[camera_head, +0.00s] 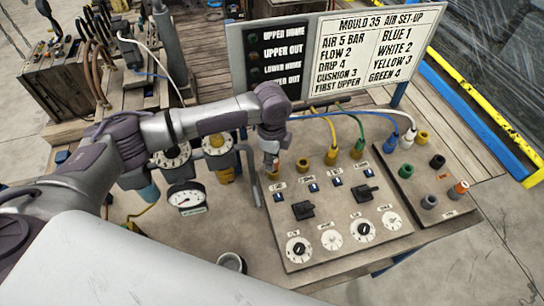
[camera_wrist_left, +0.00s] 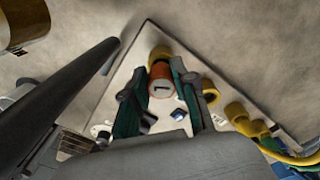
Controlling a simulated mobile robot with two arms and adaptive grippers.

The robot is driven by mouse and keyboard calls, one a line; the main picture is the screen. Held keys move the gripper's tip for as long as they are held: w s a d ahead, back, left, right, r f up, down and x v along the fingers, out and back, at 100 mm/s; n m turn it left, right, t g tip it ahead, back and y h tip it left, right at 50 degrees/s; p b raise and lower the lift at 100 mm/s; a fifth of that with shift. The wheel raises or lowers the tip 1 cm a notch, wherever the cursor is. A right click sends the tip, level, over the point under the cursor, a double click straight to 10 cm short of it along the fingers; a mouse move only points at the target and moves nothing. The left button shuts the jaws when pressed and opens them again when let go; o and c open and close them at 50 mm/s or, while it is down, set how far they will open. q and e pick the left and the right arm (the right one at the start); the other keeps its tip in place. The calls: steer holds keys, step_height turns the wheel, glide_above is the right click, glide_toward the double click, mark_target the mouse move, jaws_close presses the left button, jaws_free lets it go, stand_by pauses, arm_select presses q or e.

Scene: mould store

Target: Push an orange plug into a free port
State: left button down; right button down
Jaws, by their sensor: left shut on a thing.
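My left gripper (camera_head: 271,158) is over the left end of the row of yellow ports on the tan panel. In the left wrist view my left gripper (camera_wrist_left: 160,92) is shut on an orange plug (camera_wrist_left: 162,76) marked with a dark stroke. A yellow port (camera_wrist_left: 160,53) shows just beyond the plug. I cannot tell whether the plug is inside it. In the head view a yellow port (camera_head: 303,165) beside it is empty of any hose. Ports further right hold a yellow hose and a green hose. My right gripper is not in view.
A side block (camera_head: 453,170) at the right carries several coloured parts, including another orange plug (camera_head: 461,187). Black switches and white dials (camera_head: 299,248) sit at the panel's front. A sign board (camera_head: 350,50) stands behind. A gauge (camera_head: 187,198) is left of the panel.

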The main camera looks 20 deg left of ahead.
arm_select(q)
steer(key=shift+f+p, duration=0.3)
steer(key=shift+f, duration=0.05)
stand_by(0.6)
steer(key=shift+f, duration=0.45)
stand_by(0.8)
steer(key=shift+c, duration=2.2)
jaws_free()
steer(key=shift+r, duration=0.1)
step_height(320, 180, up, 7)
steer(key=p, duration=0.7)
steer(key=shift+r+p, duration=0.2)
steer(key=shift+p, duration=0.2)
steer(key=shift+s+f, duration=0.1)
